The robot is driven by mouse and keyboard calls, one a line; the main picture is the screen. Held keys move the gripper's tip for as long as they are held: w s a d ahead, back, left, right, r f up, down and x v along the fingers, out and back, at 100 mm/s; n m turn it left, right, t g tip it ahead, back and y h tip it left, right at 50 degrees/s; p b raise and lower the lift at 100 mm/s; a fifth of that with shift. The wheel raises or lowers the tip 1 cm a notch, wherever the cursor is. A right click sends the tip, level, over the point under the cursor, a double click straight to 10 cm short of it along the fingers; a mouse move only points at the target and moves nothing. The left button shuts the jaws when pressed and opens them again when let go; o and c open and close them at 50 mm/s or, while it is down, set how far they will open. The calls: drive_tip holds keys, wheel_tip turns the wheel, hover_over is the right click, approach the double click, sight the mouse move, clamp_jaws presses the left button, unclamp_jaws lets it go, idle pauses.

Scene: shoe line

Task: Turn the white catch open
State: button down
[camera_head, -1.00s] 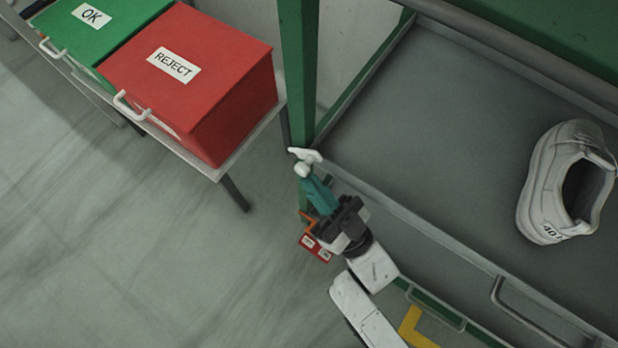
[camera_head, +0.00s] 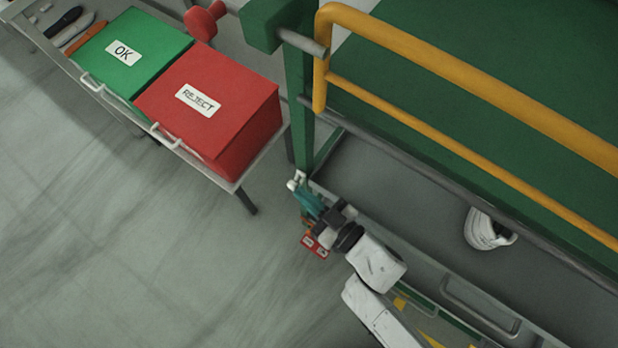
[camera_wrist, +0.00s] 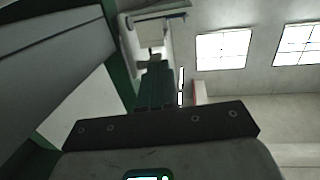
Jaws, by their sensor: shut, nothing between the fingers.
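The white catch (camera_head: 299,175) is a small white piece near the foot of the green post, at the left corner of the grey tray (camera_head: 372,170). My gripper (camera_head: 304,190), with teal fingers, is shut and its tips are right at the catch. I cannot tell whether they touch it. In the wrist view the shut fingers (camera_wrist: 155,72) point at a pale fitting (camera_wrist: 150,32) just beyond the tips, probably the catch. The fingers partly hide it, so its exact turn is unclear.
A green OK box (camera_head: 135,62) and a red REJECT box (camera_head: 222,112) stand on a bench at left. A green post (camera_head: 300,110) and a yellow rail (camera_head: 450,95) rise near the tray. A white shoe (camera_head: 484,230) lies in the tray. Floor at lower left is clear.

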drive_tip(key=shift+w+a+r+p, duration=0.25)
drive_tip(key=shift+r+p, duration=0.15)
drive_tip(key=shift+p, duration=0.35)
drive_tip(key=shift+a+p, duration=0.15)
drive_tip(key=shift+p, duration=0.15)
